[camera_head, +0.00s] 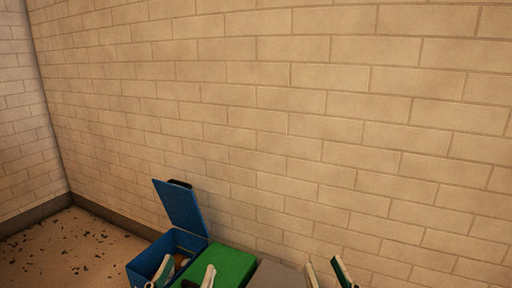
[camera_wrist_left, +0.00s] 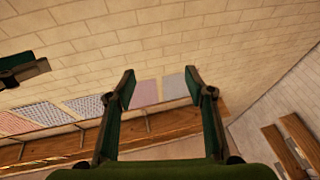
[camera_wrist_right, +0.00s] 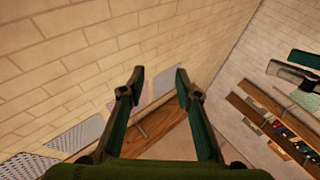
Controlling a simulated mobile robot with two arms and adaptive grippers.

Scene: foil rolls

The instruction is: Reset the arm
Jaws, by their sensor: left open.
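My left gripper (camera_head: 187,272) shows at the bottom of the head view, in front of the blue bin and green surface. In the left wrist view its fingers (camera_wrist_left: 160,87) stand wide apart with nothing between them. My right gripper (camera_head: 325,270) shows at the bottom of the head view, right of the grey surface. In the right wrist view its fingers (camera_wrist_right: 160,82) are also apart and empty. Both grippers are cut off by the head view's lower edge. No foil roll can be made out.
A blue bin (camera_head: 142,266) with its lid (camera_head: 181,206) raised stands beside a green surface (camera_head: 236,263) and a grey one (camera_head: 277,276). A brick wall (camera_head: 300,120) rises behind. Speckled floor (camera_head: 60,245) lies left. Wooden shelves (camera_wrist_right: 262,122) show in the right wrist view.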

